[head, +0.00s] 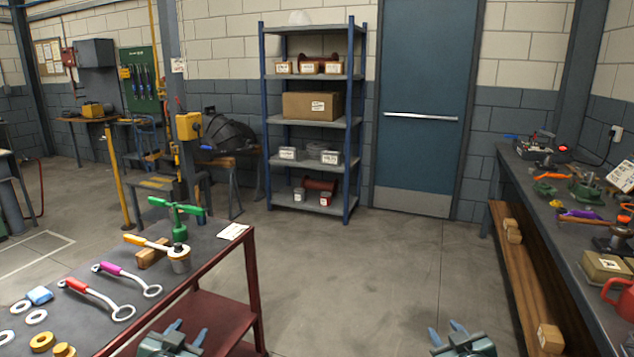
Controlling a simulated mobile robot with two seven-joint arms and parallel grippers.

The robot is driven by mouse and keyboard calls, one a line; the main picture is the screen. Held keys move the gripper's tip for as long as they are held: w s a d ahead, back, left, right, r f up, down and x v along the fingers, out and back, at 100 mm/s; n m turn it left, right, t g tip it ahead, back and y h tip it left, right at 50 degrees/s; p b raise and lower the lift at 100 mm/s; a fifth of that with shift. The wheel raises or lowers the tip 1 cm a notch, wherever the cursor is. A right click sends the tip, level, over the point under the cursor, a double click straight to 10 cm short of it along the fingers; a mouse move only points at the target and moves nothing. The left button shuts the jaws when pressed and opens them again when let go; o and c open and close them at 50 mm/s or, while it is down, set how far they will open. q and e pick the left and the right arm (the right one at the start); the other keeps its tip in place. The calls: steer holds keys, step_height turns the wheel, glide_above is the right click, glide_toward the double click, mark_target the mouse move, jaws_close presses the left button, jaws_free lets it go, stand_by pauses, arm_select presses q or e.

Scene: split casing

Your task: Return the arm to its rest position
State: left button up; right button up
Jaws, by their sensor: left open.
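My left gripper (186,332) is at the bottom of the head view, in front of the right side of the dark-topped red cart (206,243). Its two blue fingers stand apart with nothing visible between them. My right gripper (448,332) is at the bottom, right of centre, over the open floor. Its blue fingers also stand apart and look empty. Both grippers are cut off by the lower edge of the frame, and most of both arms is out of view. Neither gripper appears to touch anything.
The cart carries a green T-handled tool (180,232), a magenta-handled wrench (125,276), a red-handled wrench (97,297) and several rings. A workbench (548,208) with tools stands at right. A shelf rack (315,120) and blue door (425,100) are behind. The middle floor is clear.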

arm_select(q)
steer(key=s+d+f+g+h, duration=0.1)
steer(key=s+d+f, duration=0.2)
steer(key=s, duration=0.6)
steer(key=s+d+f+g+h, duration=0.1)
steer(key=s+d+f, duration=0.3)
steer(key=s, duration=0.6)
steer(key=s+d+f+g, duration=0.2)
steer(key=s+d+f, duration=0.2)
steer(key=s, duration=0.6)
steer(key=shift+s+d+f+n+h, duration=0.15)
steer(key=shift+d+f+n+h, duration=0.2)
steer(key=shift+d, duration=0.6)
arm_select(e)
steer(key=s+a+f+g+y, duration=0.1)
steer(key=s+a+f, duration=0.2)
steer(key=s, duration=0.6)
steer(key=s+a+f+g+y, duration=0.1)
steer(key=s+a+f, duration=0.3)
steer(key=s, duration=0.6)
steer(key=s+a+f+g, duration=0.2)
steer(key=s+a+f, duration=0.2)
steer(key=s, duration=0.6)
steer(key=shift+s+a+f+m+y, duration=0.2)
steer(key=shift+a+m+y, duration=0.2)
steer(key=shift+a, duration=0.55)
